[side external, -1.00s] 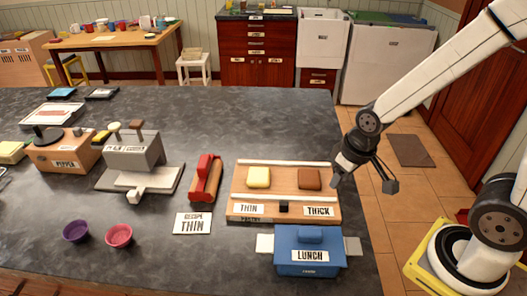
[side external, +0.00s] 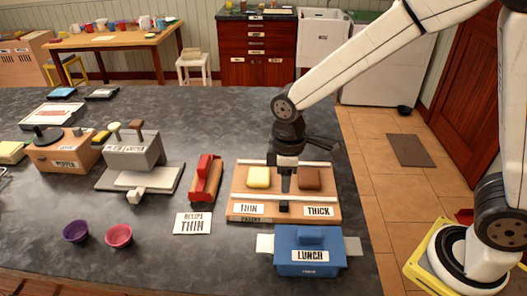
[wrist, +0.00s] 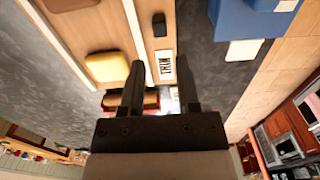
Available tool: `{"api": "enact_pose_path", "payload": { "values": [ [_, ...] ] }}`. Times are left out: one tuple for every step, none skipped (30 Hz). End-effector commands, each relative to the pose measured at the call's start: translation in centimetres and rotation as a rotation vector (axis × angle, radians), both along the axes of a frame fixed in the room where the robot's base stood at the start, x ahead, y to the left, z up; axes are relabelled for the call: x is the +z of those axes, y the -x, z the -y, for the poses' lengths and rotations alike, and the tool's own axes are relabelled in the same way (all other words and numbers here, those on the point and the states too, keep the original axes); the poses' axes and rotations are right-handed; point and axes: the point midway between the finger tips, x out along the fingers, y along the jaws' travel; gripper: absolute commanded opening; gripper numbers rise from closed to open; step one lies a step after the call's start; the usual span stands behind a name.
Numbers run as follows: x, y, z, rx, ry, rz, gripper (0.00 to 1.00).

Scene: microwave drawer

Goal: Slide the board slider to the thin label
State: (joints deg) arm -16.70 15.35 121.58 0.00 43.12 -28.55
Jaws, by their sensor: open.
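The wooden board (side external: 240,185) lies on the dark counter. Its small black slider (side external: 283,207) sits at the front, between the THIN label (side external: 248,209) on the left and the THICK label (side external: 319,211) on the right. A yellow block (side external: 259,177) and a brown block (side external: 310,179) rest on the board. My gripper (side external: 285,189) is over the board between these blocks, behind the slider, pointing down. In the wrist view my gripper (wrist: 160,63) is open and empty; the slider (wrist: 159,25) shows beyond the fingertips, and the THIN label (wrist: 166,66) appears between the fingers.
A blue LUNCH box (side external: 310,250) stands just in front of the board. A red object (side external: 206,178) and a RECIPE THIN card (side external: 193,223) lie to its left. Purple (side external: 76,231) and red (side external: 119,235) bowls sit farther left. The counter behind the board is clear.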

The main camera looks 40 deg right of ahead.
Motion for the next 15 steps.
{"api": "enact_pose_path", "payload": {
  "values": [
    [-0.1,0.0,0.0,-0.001,0.0,0.0,0.41],
    [-0.1,0.0,0.0,-0.002,0.0,0.0,0.41],
    [-0.3,0.0,0.0,-0.002,0.001,-0.001,0.41],
    [-0.4,0.0,0.0,-0.002,0.0,-0.001,0.41],
    [-0.5,0.0,0.0,-0.003,0.001,-0.002,0.41],
    [-0.7,0.0,0.1,-0.003,0.001,-0.002,0.41],
    [-0.9,0.1,0.1,-0.003,0.001,-0.003,0.41],
    [-1.2,0.0,0.1,-0.003,0.001,-0.002,0.41],
    [-1.5,0.0,0.1,-0.004,0.001,-0.002,0.41],
    [-1.8,0.0,0.1,-0.004,0.001,-0.002,0.41],
    [-2.1,0.1,0.1,-0.004,0.001,-0.004,0.41],
    [-2.5,0.1,0.1,-0.004,0.001,-0.002,0.41],
    [-2.8,0.1,0.1,-0.004,0.001,-0.002,0.41],
    [-3.2,0.1,0.1,-0.004,0.001,-0.003,0.41],
    [-3.6,0.0,0.1,-0.004,0.001,-0.002,0.41]
  ]
}}
